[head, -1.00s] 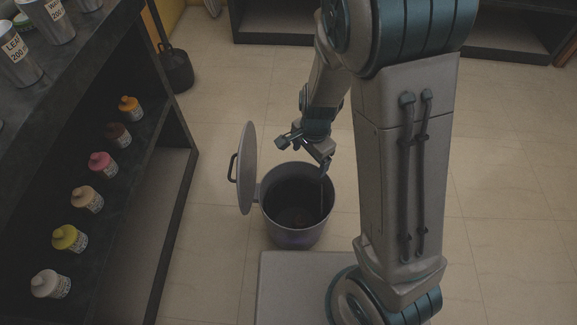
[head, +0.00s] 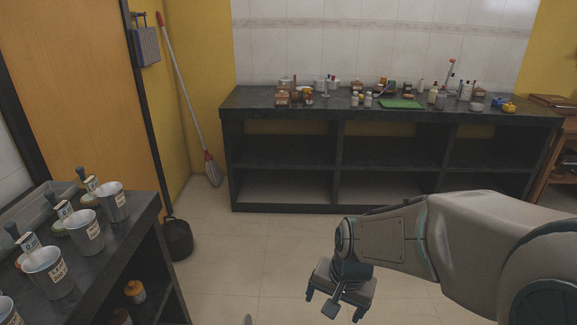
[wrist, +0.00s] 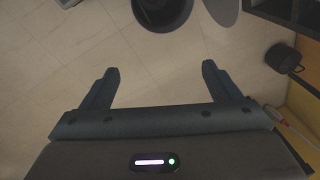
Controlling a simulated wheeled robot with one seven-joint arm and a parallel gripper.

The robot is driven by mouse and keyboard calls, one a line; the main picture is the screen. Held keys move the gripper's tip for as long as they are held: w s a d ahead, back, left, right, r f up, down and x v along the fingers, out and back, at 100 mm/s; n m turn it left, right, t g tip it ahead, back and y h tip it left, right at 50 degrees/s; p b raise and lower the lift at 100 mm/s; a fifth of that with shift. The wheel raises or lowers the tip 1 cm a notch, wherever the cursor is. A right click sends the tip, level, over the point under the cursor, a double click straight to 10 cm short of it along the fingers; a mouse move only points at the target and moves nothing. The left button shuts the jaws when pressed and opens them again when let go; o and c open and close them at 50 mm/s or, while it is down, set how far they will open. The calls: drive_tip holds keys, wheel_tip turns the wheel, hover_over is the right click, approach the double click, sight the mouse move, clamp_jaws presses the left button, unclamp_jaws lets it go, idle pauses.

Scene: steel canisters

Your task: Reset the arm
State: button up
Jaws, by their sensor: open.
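My gripper (head: 333,308) is low in the right half of the head view, pointing down over the tiled floor. In the wrist view my gripper (wrist: 160,78) shows two fingers spread wide, with only floor between them. The grey pot (wrist: 162,10) is at the top of the wrist view, apart from the fingers. Its lid (wrist: 222,8) stands open beside it. Only the lid's edge (head: 248,320) seems to show at the bottom of the head view. Several steel canisters with paper labels, such as this one (head: 86,232), stand on the dark counter at left.
A dark shelf bench (head: 290,212) with bottles and jars on top runs along the back wall. A black bin (head: 178,240) stands on the floor at left, also in the wrist view (wrist: 283,58). A broom (head: 187,95) leans by the door. The middle floor is clear.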

drive_tip(key=s+d+r+n+p, duration=0.1)
drive_tip(key=s+d+r+p, duration=0.1)
drive_tip(key=r+p, duration=0.2)
drive_tip(key=s+d+r+n+p, duration=0.1)
drive_tip(key=s+r+n+p, duration=0.1)
drive_tip(key=r, duration=0.8)
drive_tip(key=s+d+r+n+t+h+p, duration=0.1)
drive_tip(key=s+d+r+p, duration=0.1)
drive_tip(key=r+p, duration=0.5)
drive_tip(key=shift+s+d+r+n, duration=0.3)
drive_tip(key=shift+s+r, duration=0.3)
drive_tip(key=shift+s, duration=0.15)
